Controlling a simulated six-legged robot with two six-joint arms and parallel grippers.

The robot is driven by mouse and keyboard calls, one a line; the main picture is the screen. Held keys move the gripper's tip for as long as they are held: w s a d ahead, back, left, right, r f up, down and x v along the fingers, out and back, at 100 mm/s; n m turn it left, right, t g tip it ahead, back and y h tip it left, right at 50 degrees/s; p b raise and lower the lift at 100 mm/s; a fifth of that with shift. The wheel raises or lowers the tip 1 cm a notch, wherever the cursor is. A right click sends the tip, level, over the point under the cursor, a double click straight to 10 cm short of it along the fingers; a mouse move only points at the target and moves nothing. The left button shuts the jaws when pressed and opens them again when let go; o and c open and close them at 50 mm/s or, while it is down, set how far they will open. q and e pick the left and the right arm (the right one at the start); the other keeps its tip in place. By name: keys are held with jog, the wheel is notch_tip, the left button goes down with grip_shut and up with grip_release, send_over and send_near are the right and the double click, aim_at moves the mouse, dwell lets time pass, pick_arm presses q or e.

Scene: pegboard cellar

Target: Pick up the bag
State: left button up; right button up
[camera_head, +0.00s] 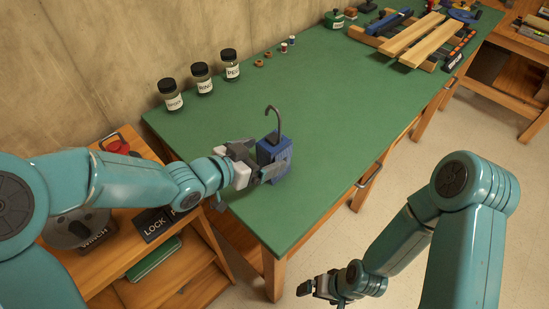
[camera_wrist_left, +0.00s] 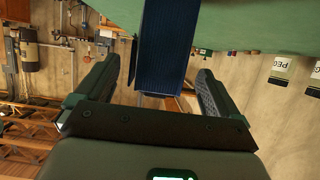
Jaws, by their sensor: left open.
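A blue block-like object (camera_head: 280,166) with a dark hooked bar on top, like an open padlock, stands on the green tabletop (camera_head: 330,130) near its left end. I cannot make out anything that is clearly a bag. My left gripper (camera_head: 265,173) is open at the blue object's left side, partly hiding its lower part. In the left wrist view the blue object (camera_wrist_left: 165,42) lies between the two spread fingers of that gripper (camera_wrist_left: 160,80); contact is not plain. My right gripper (camera_head: 312,289) hangs low in front of the table, off its edge; its jaws are too small to judge.
Three labelled jars (camera_head: 201,80) stand along the wall. Two small brown rings (camera_head: 263,58) and two small spools lie beyond them. Wooden boards (camera_head: 430,38) and tools fill the far end. A wooden shelf unit (camera_head: 110,255) stands at left. The middle tabletop is clear.

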aim_at(274, 150)
pick_arm(q)
jog(key=x, duration=0.5)
jog(key=shift+s+a+r, duration=0.1)
jog(key=shift+c, duration=0.6)
jog(key=c, duration=1.1)
jog(key=shift+o, duration=0.2)
